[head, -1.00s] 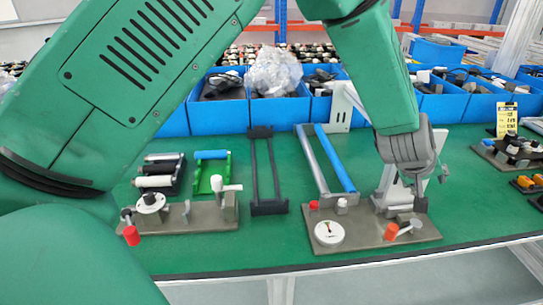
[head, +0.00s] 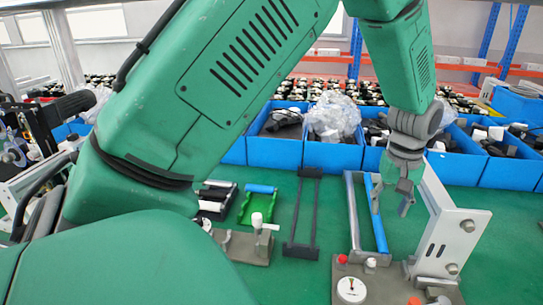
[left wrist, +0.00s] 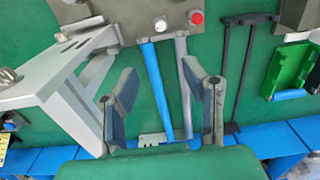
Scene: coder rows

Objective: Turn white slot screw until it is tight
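A small white screw-like knob (head: 370,263) stands on a grey base plate (head: 385,290), beside a red button (head: 342,259) and above a white dial (head: 351,290). In the left wrist view the white knob (left wrist: 160,24) shows near the top, left of the red button (left wrist: 197,18); I cannot make out its slot. My left gripper (head: 390,207) hangs over the blue bar (head: 378,225), apart from the knob. It is open and empty, with both fingers spread in the left wrist view (left wrist: 160,72). My right gripper is not in view.
A grey metal bracket (head: 455,232) rises right of the plate, close to the gripper. A black frame (head: 304,215) and another fixture with a white knob (head: 257,220) lie to the left. Blue bins (head: 335,155) line the table's back.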

